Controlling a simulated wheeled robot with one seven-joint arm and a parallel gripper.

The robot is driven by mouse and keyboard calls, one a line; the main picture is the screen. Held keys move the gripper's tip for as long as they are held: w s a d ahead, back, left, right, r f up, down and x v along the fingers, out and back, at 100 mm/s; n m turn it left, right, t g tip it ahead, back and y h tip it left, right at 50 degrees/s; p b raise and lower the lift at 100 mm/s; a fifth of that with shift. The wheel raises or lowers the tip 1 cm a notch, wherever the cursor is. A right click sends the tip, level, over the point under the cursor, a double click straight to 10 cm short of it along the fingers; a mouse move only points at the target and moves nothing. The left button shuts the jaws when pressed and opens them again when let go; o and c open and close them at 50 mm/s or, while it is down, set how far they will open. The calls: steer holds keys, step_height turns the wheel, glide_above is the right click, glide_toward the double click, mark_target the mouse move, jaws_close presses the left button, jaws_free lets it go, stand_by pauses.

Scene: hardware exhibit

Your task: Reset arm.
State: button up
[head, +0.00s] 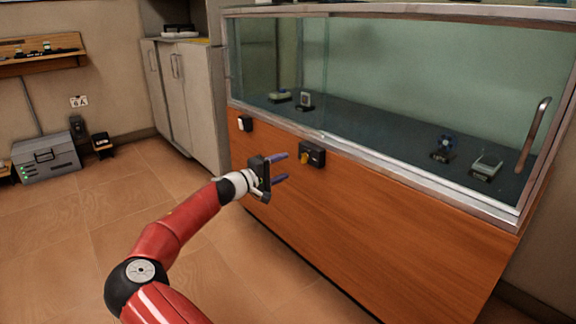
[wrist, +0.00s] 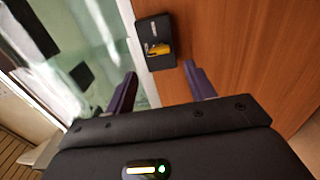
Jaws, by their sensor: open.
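My red arm reaches from the bottom of the head view toward the wooden front of a glass display case. My gripper (head: 281,167) is open and empty, its two bluish fingers apart. It is just left of a black box with a yellow knob (head: 312,154) on the wooden panel. In the wrist view, my gripper's fingers (wrist: 160,84) are spread, and the black box (wrist: 155,40) shows beyond them, between the tips and apart from them.
The glass case (head: 400,185) holds several small devices on a dark floor. The tiled floor (head: 90,220) at left is clear.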

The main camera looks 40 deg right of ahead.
stand_by(0.5)
steer(key=s+f+m+g+y+p, duration=0.1)
steer(key=s+f+m+y, duration=0.2)
steer(key=s, duration=0.4)
steer(key=s+f+m+g+y+p, duration=0.1)
steer(key=s+f+m+y+p, duration=0.1)
steer(key=s+y, duration=0.45)
steer(key=s+a+r+n+t+y+p, duration=0.1)
steer(key=s+a+r, duration=0.3)
steer(key=s+a, duration=0.4)
steer(key=s+a+r+n+t+y+p, duration=0.1)
steer(key=s+a+r+t+y+p, duration=0.1)
steer(key=s+a, duration=0.6)
steer(key=s+a+r+n+t+y+p, duration=0.1)
steer(key=s+a+r+y, duration=0.4)
steer(key=a, duration=1.1)
step_height(320, 180, up, 3)
steer(key=s+t+p, duration=0.1)
steer(key=s+t, duration=0.1)
steer(key=shift+s+n, duration=0.4)
steer(key=shift+a+y, duration=0.1)
steer(key=shift+y, duration=0.15)
